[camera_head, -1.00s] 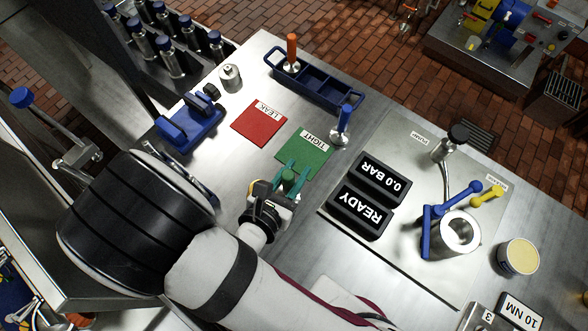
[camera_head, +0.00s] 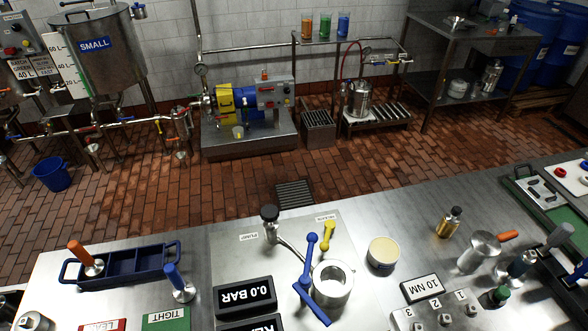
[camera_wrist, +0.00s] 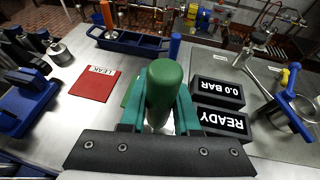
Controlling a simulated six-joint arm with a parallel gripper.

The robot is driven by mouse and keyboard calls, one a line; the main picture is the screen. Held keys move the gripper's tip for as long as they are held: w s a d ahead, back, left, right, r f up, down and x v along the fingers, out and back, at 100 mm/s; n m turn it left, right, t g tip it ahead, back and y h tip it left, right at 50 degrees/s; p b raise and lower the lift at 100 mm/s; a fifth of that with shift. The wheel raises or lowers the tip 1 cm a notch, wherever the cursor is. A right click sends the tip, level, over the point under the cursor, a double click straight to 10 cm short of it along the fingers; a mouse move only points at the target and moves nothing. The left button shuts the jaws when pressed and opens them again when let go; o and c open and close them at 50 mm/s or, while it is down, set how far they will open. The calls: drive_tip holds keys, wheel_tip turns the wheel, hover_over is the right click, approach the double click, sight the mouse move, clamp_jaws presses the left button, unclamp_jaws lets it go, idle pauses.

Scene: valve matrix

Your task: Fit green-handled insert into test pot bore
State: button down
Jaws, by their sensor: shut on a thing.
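My gripper (camera_wrist: 158,112) is shut on the green-handled insert (camera_wrist: 164,82) in the wrist view. The handle stands up between the teal fingers, and the insert's lower end is mostly hidden. My gripper is out of the head view. The test pot (camera_head: 332,283) is a steel cylinder with an open round bore on the steel plate, with a blue lever clamp (camera_head: 311,270) beside it. In the wrist view the pot (camera_wrist: 284,117) is at the right edge, apart from my gripper.
The 0.0 BAR display (camera_head: 245,296) and the pump post (camera_head: 270,228) stand left of the pot. A yellow lever (camera_head: 327,236) is behind it, and a cream-topped tub (camera_head: 383,252) is to its right. The blue tray (camera_head: 122,264) holds an orange-handled insert (camera_head: 84,257); a blue-handled one (camera_head: 178,284) stands nearby.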

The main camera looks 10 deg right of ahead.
drive_tip(key=shift+w, duration=0.1)
idle(0.4)
drive_tip(key=w+d+r+m+h, duration=0.25)
drive_tip(key=w+d+r, duration=0.2)
drive_tip(key=w, duration=0.35)
drive_tip(key=w+d+r+m+h, duration=0.2)
drive_tip(key=w+d+r+h, duration=0.15)
drive_tip(key=w+d, duration=0.35)
drive_tip(key=w+d+r+m+h, duration=0.2)
drive_tip(key=w+d+r, duration=0.4)
drive_tip(key=d+r, duration=0.55)
drive_tip(key=s+d+f+m+g+h, duration=0.45)
drive_tip(key=d+f, duration=0.25)
drive_tip(key=f, duration=0.2)
drive_tip(key=s+d+f+m+g+h, duration=0.3)
drive_tip(key=s+d+f+m+g, duration=0.25)
drive_tip(key=d+f, duration=0.2)
drive_tip(key=shift+m, duration=0.45)
drive_tip(key=f, duration=0.6)
drive_tip(key=a+f, duration=0.1)
drive_tip(key=f, duration=0.1)
drive_tip(key=shift+w+f, duration=0.3)
drive_tip(key=shift+f, duration=0.1)
